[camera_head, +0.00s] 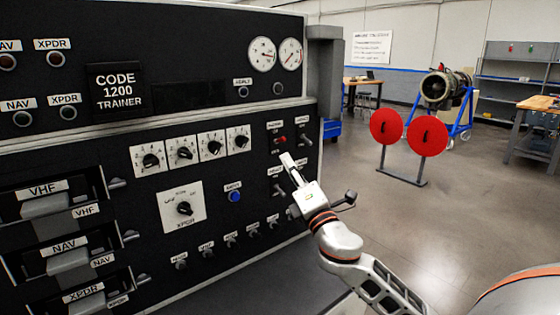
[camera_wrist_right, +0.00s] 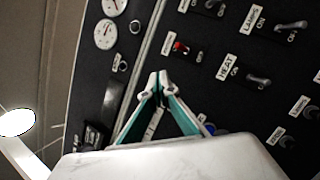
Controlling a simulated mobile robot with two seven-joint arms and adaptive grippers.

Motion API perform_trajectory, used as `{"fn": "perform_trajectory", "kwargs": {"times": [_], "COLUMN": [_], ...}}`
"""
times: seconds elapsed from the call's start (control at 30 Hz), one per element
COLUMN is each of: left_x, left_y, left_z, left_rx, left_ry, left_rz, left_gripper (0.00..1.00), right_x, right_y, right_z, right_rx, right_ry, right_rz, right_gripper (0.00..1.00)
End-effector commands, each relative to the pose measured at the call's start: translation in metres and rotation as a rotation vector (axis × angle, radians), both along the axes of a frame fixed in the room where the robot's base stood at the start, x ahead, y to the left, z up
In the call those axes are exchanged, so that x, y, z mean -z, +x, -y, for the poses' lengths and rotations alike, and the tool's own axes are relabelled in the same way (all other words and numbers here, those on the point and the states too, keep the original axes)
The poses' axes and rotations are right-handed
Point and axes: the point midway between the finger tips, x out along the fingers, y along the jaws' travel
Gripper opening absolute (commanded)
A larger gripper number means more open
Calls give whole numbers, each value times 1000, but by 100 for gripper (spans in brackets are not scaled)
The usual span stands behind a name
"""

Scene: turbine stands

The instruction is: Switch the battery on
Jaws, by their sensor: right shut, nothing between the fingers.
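The black trainer panel (camera_head: 110,165) fills the left of the head view. A red-tipped switch (camera_head: 280,140) sits near its right edge, under a small label too blurred to read; I cannot tell for certain that it is the battery switch. It also shows in the right wrist view (camera_wrist_right: 180,47). My right gripper (camera_head: 287,158) is shut and empty, its tips just below the red switch in the head view. In the right wrist view its closed fingertips (camera_wrist_right: 160,76) appear below and left of that switch, seemingly apart from it. My left gripper is out of view.
Grey toggle switches lie close by, one labelled HEAT (camera_wrist_right: 258,79) and another (camera_wrist_right: 291,26) at upper right. A blue button (camera_head: 235,196) and rotary knobs (camera_head: 183,209) are further left. Red discs on a stand (camera_head: 427,136) stand on open floor at right.

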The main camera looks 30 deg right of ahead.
Motion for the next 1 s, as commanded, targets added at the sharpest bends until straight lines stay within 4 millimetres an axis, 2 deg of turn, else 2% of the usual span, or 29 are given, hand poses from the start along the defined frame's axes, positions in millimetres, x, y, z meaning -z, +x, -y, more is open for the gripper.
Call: {"fn": "perform_trajectory", "kwargs": {"times": [0.1,0.23,0.83,0.93,1.0], "left_x": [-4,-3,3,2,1], "left_y": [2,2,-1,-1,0], "left_z": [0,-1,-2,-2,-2], "left_rx": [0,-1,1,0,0], "left_ry": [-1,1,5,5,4], "left_rz": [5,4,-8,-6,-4], "left_gripper": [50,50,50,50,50], "right_x": [-4,-5,-5,10,36], "right_y": [-14,-21,-23,-25,-30], "right_z": [-2,-3,-3,-3,-1], "right_rx": [-1,1,1,2,11], "right_ry": [0,-1,3,53,134], "right_rz": [-1,-1,-2,-29,-76], "right_gripper": [0,0,0,0,0]}}
